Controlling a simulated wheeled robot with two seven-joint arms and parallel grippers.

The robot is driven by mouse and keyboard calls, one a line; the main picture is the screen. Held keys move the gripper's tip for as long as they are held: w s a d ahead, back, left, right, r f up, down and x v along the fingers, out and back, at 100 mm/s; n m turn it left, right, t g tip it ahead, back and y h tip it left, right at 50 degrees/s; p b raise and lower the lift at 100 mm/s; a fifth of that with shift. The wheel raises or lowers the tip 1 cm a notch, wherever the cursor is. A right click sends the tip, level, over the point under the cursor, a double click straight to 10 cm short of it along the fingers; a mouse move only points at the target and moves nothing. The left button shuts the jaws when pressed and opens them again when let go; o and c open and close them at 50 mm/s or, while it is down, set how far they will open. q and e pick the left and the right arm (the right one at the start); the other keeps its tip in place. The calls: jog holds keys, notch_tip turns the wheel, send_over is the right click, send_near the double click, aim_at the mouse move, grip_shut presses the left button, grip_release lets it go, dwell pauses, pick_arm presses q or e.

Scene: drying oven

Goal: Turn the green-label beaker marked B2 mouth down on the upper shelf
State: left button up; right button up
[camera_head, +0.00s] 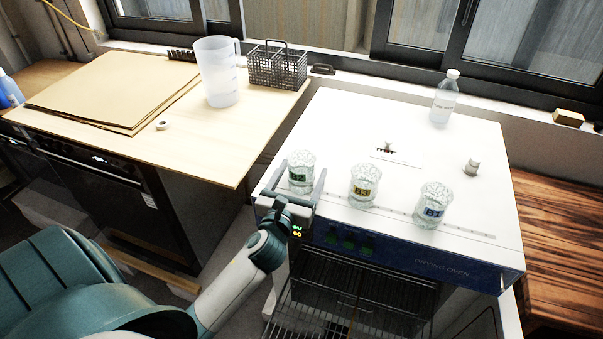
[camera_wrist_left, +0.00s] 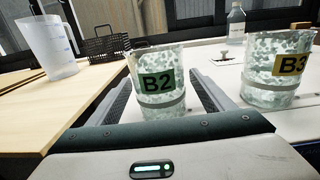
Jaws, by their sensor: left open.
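The green-label B2 beaker (camera_head: 301,167) stands upright, mouth up, on the white top of the drying oven (camera_head: 400,140). My left gripper (camera_head: 303,175) is open, with one finger on either side of the beaker. In the left wrist view the B2 beaker (camera_wrist_left: 160,85) stands between the two fingers (camera_wrist_left: 165,90), its label facing my palm; I cannot tell whether they touch it. The oven is open below its blue panel, showing dark wire shelves (camera_head: 355,285). My right gripper is not in view.
The yellow-label B3 beaker (camera_head: 364,187) and blue-label B1 beaker (camera_head: 432,205) stand in a row to the right of B2. A jug (camera_head: 217,72) and wire basket (camera_head: 277,67) stand on the wooden bench.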

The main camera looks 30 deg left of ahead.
pick_arm(q)
jog(key=c, duration=1.2)
jog(key=shift+o, duration=0.2)
notch_tip(320, 180, up, 10)
dwell(0.3)
jog(key=s+d+f+m+h, duration=0.1)
jog(key=s+d+f+h, duration=0.1)
jog(key=s+d, duration=0.4)
jog(key=s+d+f+m+h, duration=0.2)
jog(key=s+d, duration=0.4)
jog(key=d, duration=0.3)
jog(key=shift+s+f+t+h, duration=0.25)
jog(key=shift+s+t+h, duration=0.05)
jog(key=shift+s, duration=0.05)
